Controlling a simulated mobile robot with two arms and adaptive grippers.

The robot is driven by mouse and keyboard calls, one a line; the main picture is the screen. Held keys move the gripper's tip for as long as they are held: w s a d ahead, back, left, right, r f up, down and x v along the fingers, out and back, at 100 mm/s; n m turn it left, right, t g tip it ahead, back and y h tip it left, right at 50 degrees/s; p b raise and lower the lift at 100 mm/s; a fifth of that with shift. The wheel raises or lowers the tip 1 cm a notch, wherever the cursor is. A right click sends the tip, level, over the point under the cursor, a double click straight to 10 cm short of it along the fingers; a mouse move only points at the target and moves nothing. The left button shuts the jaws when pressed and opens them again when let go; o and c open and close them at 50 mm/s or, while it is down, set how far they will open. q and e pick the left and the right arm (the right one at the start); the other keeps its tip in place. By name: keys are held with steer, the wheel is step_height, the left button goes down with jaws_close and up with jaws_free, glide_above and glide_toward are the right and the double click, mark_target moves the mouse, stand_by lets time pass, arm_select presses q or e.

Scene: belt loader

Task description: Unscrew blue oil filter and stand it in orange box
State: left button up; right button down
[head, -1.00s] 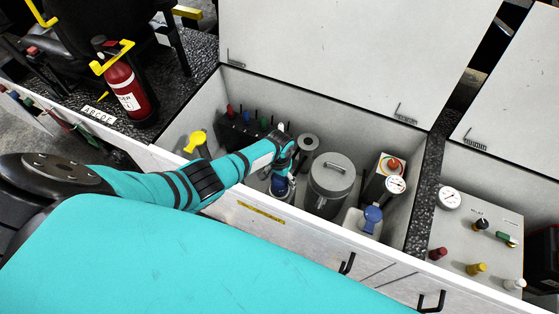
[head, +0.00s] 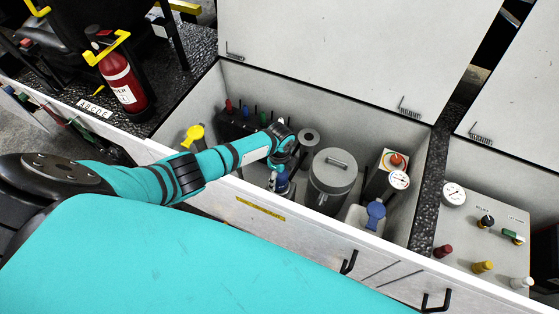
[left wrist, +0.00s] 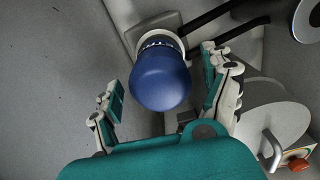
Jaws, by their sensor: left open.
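The blue oil filter (head: 282,184) stands inside the open compartment, partly hidden by my left arm. In the left wrist view the blue filter (left wrist: 160,82) shows its rounded end toward the camera, with a pale ring-shaped mount behind it. My left gripper (left wrist: 163,80) is open, with one finger on each side of the filter and a visible gap to each. In the head view the left gripper (head: 286,158) is over the filter, its fingertips hard to make out. I see no orange box. My right gripper is not in view.
A grey lidded canister (head: 332,182) stands just right of the filter. A grey ring-shaped part (head: 308,139), a blue-capped container (head: 375,213), a gauge (head: 399,180) and a yellow-topped part (head: 194,137) share the compartment. Its front wall and raised lid (head: 350,55) bound the space.

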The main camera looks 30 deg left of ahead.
arm_select(q)
steer(key=m+b, duration=0.1)
steer(key=m, duration=0.4)
steer(key=shift+f+m, duration=0.1)
steer(key=shift+m, duration=0.3)
steer(key=m+b, duration=0.3)
steer(key=m, duration=0.3)
steer(key=shift+a+f+m, duration=0.1)
steer(key=shift+f+m, duration=0.05)
steer(key=shift+m, duration=0.15)
steer(key=shift+m+b, duration=0.45)
steer(key=shift+m, duration=0.65)
steer(key=shift+r+m, duration=0.2)
steer(key=shift+m, duration=0.8)
